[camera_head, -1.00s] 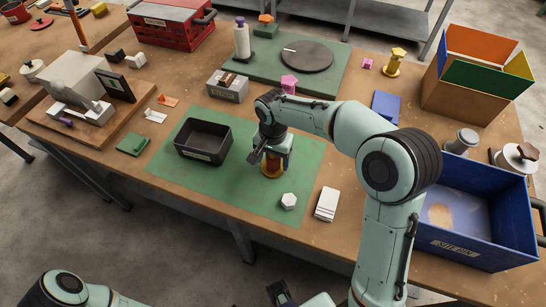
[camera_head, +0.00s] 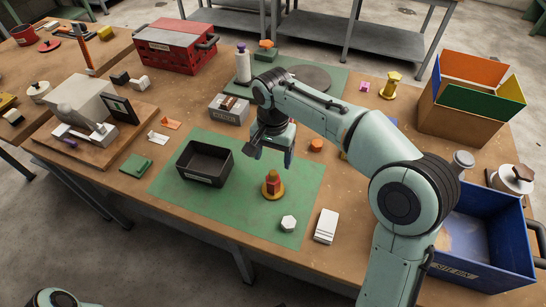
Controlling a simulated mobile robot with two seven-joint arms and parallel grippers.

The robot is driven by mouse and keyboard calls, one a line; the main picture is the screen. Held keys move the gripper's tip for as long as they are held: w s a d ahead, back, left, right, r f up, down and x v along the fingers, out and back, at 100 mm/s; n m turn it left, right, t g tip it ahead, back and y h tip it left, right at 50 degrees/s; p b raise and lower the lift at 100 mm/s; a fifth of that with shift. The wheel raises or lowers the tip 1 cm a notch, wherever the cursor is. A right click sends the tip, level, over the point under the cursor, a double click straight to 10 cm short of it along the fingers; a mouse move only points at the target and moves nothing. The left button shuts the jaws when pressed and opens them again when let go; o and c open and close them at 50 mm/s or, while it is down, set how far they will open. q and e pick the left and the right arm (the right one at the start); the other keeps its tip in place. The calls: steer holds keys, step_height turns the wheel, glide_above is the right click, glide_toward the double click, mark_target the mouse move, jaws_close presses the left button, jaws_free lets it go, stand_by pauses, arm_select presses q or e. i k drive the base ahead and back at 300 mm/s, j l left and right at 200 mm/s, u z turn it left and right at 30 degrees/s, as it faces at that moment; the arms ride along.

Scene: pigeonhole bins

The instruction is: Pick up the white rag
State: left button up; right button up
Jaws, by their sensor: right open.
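The white rag (camera_head: 326,226) looks like a flat folded white stack. It lies on the wooden table just right of the green mat, near the front edge, with nothing on it. My right gripper (camera_head: 273,156) is open, holds nothing, and hangs above the green mat, behind and left of the rag. It points down, well apart from the rag. My left gripper is out of view; only a piece of my left arm shows at the bottom left.
A red-and-yellow piece (camera_head: 272,186) and a white hexagonal piece (camera_head: 288,223) stand on the green mat (camera_head: 238,212) between gripper and rag. A black bin (camera_head: 205,163) is left. A blue crate (camera_head: 488,258) stands right, behind my right arm.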

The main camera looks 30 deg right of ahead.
mark_target(326, 228)
steer(key=k, duration=1)
